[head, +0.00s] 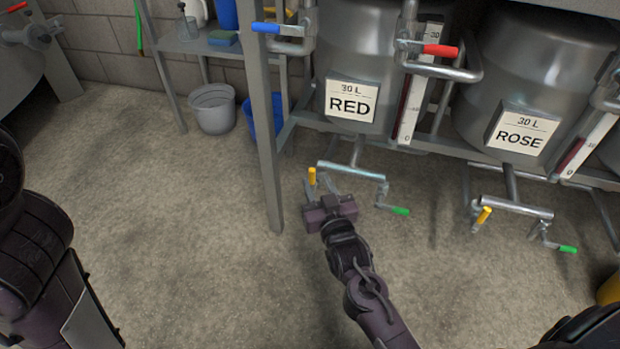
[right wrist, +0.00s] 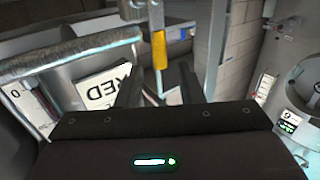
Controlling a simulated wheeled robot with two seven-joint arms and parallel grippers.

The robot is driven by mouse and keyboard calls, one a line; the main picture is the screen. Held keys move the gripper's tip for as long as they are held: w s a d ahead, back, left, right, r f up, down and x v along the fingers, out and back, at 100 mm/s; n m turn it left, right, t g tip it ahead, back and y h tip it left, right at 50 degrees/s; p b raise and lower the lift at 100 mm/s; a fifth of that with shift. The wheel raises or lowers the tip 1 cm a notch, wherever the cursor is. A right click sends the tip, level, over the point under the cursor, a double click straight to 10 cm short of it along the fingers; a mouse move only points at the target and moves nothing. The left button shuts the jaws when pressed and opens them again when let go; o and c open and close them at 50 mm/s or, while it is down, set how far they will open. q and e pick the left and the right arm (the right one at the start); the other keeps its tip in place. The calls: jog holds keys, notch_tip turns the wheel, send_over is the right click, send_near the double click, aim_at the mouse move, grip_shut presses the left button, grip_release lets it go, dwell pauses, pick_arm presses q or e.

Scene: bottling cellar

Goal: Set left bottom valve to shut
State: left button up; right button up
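The RED tank (head: 352,45) has a horizontal pipe (head: 350,171) under it with a valve at each end. The left bottom valve has a yellow lever (head: 312,177), standing roughly upright in the head view. The right-hand valve has a green lever (head: 400,211) pointing right. My right gripper (head: 321,188) is just in front of the yellow lever. In the right wrist view its two dark fingers (right wrist: 160,88) are apart, with the yellow lever (right wrist: 160,50) showing between them. I cannot tell whether they touch it. My left arm shows at the left, but its gripper does not.
The ROSE tank (head: 530,70) stands to the right, with its own yellow lever (head: 484,216) and green lever (head: 567,249). A grey rack leg (head: 268,150) rises just left of my right gripper. A grey bucket (head: 212,108) stands behind. The floor (head: 190,210) at left is clear.

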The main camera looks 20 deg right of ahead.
aim_at(313, 175)
jog(key=w+b, duration=0.1)
jog(key=w, duration=0.1)
jog(key=w+b, duration=0.1)
jog(key=w, duration=0.1)
jog(key=shift+f, duration=0.2)
jog(key=shift+w+r, duration=0.15)
jog(key=shift+w, duration=0.3)
grip_shut()
